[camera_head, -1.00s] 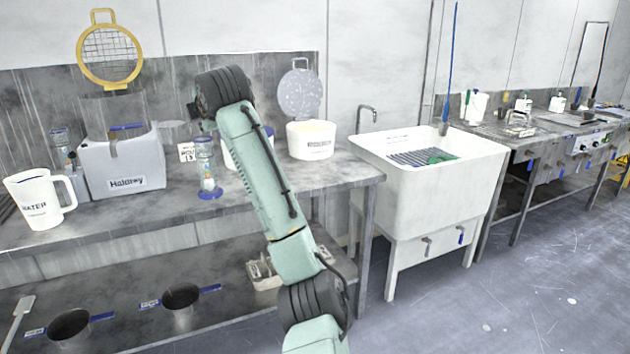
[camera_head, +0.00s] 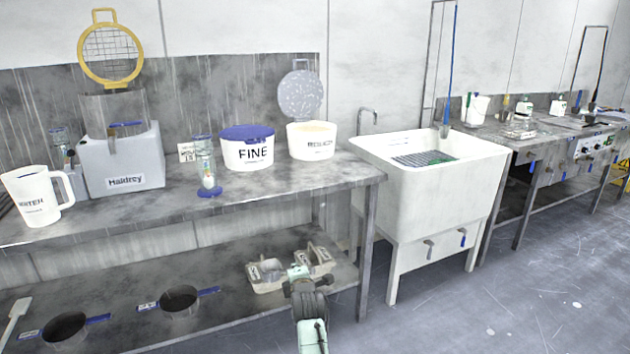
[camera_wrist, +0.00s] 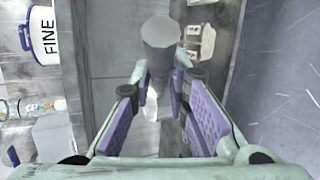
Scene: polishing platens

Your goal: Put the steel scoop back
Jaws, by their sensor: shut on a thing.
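In the wrist view my gripper (camera_wrist: 160,82) is shut on the steel scoop (camera_wrist: 160,34), seen as a plain grey cylinder-like part beyond the fingertips. Much of the scoop between the fingers is hidden. A pale tray with labelled compartments (camera_wrist: 201,42) lies to the right of the scoop in that view. In the head view the same tray (camera_head: 266,284) sits on the lower shelf, and my arm's end covers part of it.
The lower shelf (camera_head: 225,310) also holds two dark round pans with blue handles (camera_head: 180,299). A sink (camera_head: 430,190) stands right.

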